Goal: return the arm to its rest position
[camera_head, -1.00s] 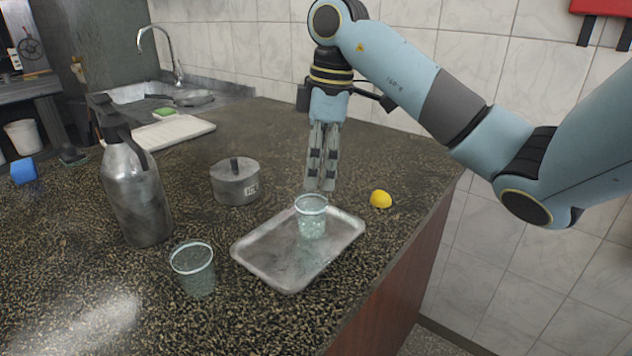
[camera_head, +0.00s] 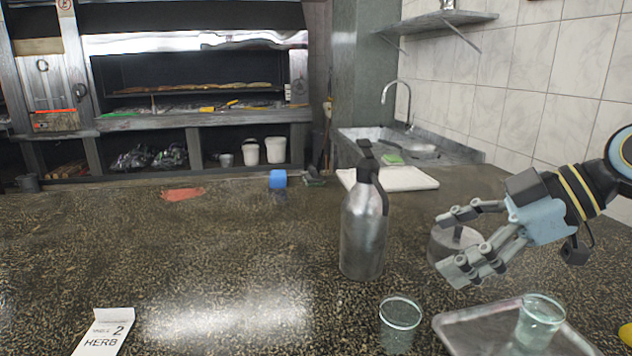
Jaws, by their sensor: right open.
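My right gripper (camera_head: 462,243) shows at the right of the head view, with its arm coming in from the right edge. Its fingers are spread, point left and hold nothing. In the picture they overlap the grey lidded pot (camera_head: 440,240), partly hiding it; I cannot tell how far apart they are. The gripper is right of the steel siphon bottle (camera_head: 363,235) and above the metal tray (camera_head: 468,336). A clear glass (camera_head: 541,318) stands on the tray. My left gripper is not in view.
Another clear glass (camera_head: 399,318) stands left of the tray. A white board (camera_head: 405,179) lies near the sink (camera_head: 385,140). The counter's left and middle are largely clear.

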